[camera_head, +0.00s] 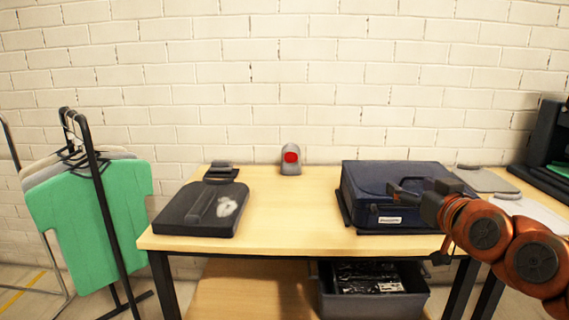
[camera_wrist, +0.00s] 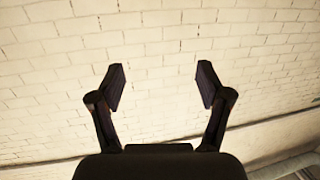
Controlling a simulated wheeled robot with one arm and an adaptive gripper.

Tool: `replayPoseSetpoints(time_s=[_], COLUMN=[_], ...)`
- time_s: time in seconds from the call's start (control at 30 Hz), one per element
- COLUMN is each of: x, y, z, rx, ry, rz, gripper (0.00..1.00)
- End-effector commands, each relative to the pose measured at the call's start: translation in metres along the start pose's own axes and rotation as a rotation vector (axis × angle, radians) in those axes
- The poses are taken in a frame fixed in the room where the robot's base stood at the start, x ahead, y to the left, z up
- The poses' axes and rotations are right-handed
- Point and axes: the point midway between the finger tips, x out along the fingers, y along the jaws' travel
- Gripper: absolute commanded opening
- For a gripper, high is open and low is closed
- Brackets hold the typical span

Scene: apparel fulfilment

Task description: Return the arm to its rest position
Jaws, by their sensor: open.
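My gripper (camera_head: 405,193) is at the right in the head view, at the end of my orange arm. It appears in front of the dark blue case (camera_head: 385,185) on the table, and I cannot tell the gap between them. In the wrist view my gripper (camera_wrist: 160,88) has its two dark fingers spread wide apart. Nothing is between them, and they face the white brick wall (camera_wrist: 160,30).
A wooden table (camera_head: 285,215) holds a dark flat pad (camera_head: 185,220) and a grey device with a red button (camera_head: 291,158). A dark bin (camera_head: 340,305) sits below. A garment rack with green shirts (camera_head: 95,210) stands left. The table's middle is clear.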

Motion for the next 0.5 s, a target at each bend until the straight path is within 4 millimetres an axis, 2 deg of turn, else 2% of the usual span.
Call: replayPoseSetpoints(time_s=[0.03,0.17,0.27,0.37,0.5], x=[-0.001,-0.009,-0.028,-0.058,-0.113], y=[-0.013,-0.049,-0.077,-0.099,-0.118], z=[0.0,0.025,0.05,0.075,0.102], rx=[-0.005,0.0,0.003,0.014,0.031], ry=[-0.052,-0.237,-0.431,-0.629,-0.904], rz=[-0.025,-0.092,-0.138,-0.159,-0.152], gripper=[0.77,0.77,0.77,0.77,0.77])
